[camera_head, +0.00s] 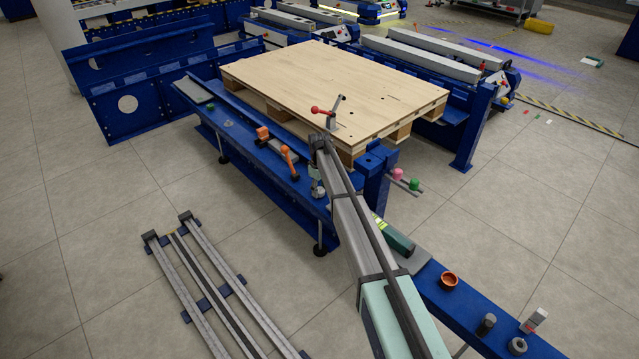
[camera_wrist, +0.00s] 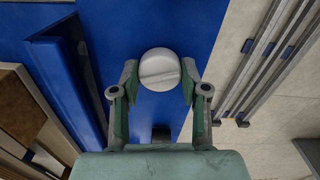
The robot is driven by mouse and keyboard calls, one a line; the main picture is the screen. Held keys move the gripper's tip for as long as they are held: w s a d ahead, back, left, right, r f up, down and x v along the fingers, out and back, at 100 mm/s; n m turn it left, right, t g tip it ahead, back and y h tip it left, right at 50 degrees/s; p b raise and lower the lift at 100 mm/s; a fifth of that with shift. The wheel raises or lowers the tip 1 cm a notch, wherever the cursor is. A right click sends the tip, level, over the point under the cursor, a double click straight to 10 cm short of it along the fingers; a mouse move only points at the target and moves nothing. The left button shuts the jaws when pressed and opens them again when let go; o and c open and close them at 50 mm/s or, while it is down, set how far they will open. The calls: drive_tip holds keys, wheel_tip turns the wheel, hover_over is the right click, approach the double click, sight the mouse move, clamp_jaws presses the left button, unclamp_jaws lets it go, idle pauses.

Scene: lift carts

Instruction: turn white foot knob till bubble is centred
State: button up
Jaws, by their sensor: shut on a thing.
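The white foot knob (camera_wrist: 159,69) is round with a line across its top and stands over the blue beam in the wrist view. My gripper (camera_wrist: 160,82) is shut on it, with one green finger on its left side and one on its right. In the head view, my gripper's end (camera_head: 317,182) is at the blue bench's edge, and my arm hides much of it. A green spirit level (camera_head: 397,241) with a yellow-green vial (camera_head: 381,225) lies on the bench right of my arm. Its bubble is too small to make out.
A wooden pallet deck (camera_head: 330,88) stands behind the blue bench (camera_head: 265,165). Orange handles (camera_head: 287,155), a red-knobbed lever (camera_head: 322,111), pink and green knobs (camera_head: 397,174) and an orange cup (camera_head: 449,279) are nearby. Rails (camera_head: 205,285) lie on the floor at left.

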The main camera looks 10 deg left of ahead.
drive_tip(key=shift+n+p, duration=0.45)
drive_tip(key=shift+n, duration=0.15)
drive_tip(key=o, duration=1.1)
drive_tip(key=shift+o, duration=0.2)
wheel_tip(320, 180, up, 12)
